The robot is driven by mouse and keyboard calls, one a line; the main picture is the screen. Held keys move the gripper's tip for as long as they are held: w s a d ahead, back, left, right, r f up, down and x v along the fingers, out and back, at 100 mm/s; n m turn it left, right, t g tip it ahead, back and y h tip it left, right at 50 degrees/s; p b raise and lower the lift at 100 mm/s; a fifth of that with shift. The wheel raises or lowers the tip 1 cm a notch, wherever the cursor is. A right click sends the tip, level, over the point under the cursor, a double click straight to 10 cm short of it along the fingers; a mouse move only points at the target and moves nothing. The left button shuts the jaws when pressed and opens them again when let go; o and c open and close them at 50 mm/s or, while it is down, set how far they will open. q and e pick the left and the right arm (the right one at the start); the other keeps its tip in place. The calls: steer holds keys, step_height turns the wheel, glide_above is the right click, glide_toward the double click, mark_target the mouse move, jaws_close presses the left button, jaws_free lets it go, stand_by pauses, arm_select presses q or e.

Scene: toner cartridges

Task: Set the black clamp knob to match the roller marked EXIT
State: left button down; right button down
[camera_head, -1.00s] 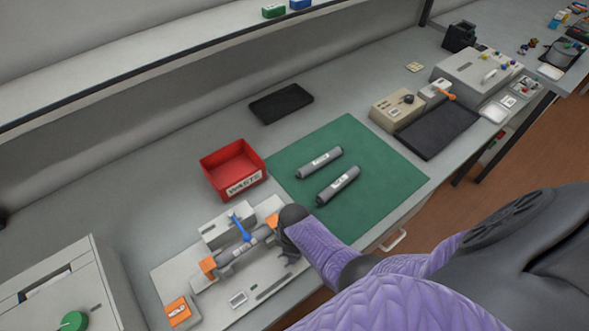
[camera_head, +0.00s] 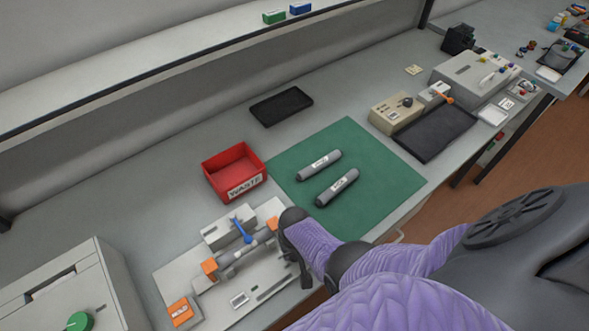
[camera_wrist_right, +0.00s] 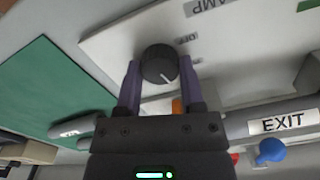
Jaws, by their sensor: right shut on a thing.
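The black clamp knob (camera_wrist_right: 155,60) shows in the right wrist view, on a pale plate with the letters "AMP" and small grey labels beside it. A white pointer line on its face points to the lower right in that view. My right gripper (camera_wrist_right: 158,68) is shut on the knob, one finger on each side. In the head view my right gripper (camera_head: 299,275) is at the fixture's right end and hides the knob. The roller marked EXIT (camera_wrist_right: 285,125) lies in the fixture; in the head view this roller (camera_head: 243,254) lies between orange blocks. My left gripper is not in view.
Two grey rollers lie on the green mat (camera_head: 385,165). A red WASTE bin (camera_head: 232,181) stands behind the fixture plate (camera_head: 215,309). A blue lever (camera_head: 242,231) stands over the roller. A beige box with a dark knob (camera_head: 393,108) and a black tray (camera_head: 440,132) are farther right.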

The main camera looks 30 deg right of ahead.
steer(key=m, duration=0.3)
steer(key=shift+m, duration=0.3)
steer(key=m, duration=0.3)
steer(key=shift+s+m, duration=0.1)
steer(key=shift+m, duration=0.2)
steer(key=m, duration=0.6)
steer(key=shift+m, duration=0.3)
steer(key=shift+c, duration=1)
jaws_free()
